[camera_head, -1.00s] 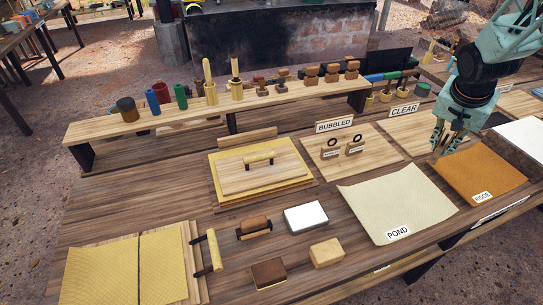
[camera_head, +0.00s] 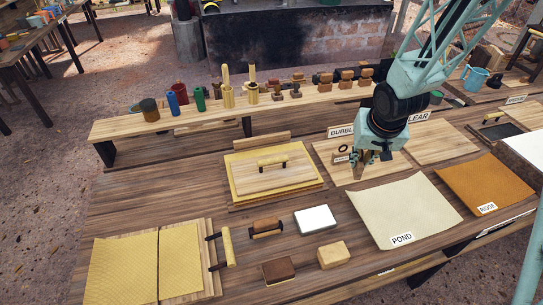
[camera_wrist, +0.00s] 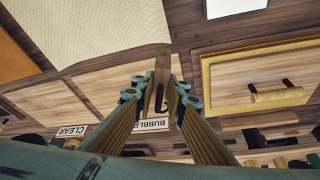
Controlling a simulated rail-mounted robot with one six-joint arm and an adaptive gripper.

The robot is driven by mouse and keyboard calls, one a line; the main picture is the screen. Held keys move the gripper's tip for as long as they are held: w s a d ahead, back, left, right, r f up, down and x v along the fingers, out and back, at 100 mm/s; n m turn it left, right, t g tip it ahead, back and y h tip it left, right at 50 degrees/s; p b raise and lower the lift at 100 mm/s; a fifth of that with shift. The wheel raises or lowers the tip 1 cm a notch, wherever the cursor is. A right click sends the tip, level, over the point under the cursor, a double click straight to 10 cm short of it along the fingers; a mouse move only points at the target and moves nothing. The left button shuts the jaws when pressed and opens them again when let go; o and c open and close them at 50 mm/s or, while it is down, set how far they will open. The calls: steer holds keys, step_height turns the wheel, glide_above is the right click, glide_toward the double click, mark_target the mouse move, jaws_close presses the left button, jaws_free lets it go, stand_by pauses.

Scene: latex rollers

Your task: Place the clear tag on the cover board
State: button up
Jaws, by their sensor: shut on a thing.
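The cover board (camera_head: 245,176), pale wood with a yellow handle, lies on a yellow sheet left of my gripper. Its handle (camera_wrist: 277,96) also shows at the right of the wrist view.
The cream POND sheet (camera_head: 385,205) and orange RIDGE sheet (camera_head: 480,182) lie to the right. The CLEAR sign (camera_head: 418,117) stands behind a bare board (camera_head: 445,143). A white block (camera_head: 315,219), rollers and small blocks lie in front. A raised shelf (camera_head: 200,121) with tools runs behind.

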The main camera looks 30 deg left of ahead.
steer(key=s+a+f+n+y+p, duration=0.1)
steer(key=s+a+n+p, duration=0.2)
steer(key=s+a, duration=0.8)
steer(key=shift+s+a+f+n+g, duration=0.3)
steer(key=shift+a+n+g, duration=0.15)
steer(key=shift+n, duration=0.25)
steer(key=shift+w+y, duration=0.2)
steer(key=shift+y, duration=0.1)
steer(key=p, duration=0.8)
glide_above(301, 165)
steer(key=f, duration=0.1)
steer(key=shift+w+a+f, duration=0.1)
steer(key=shift+f, duration=0.15)
steer(key=shift+f, duration=0.1)
steer(key=shift+f+b, duration=1.15)
steer(key=shift+f, duration=0.55)
steer(key=shift+f, duration=0.1)
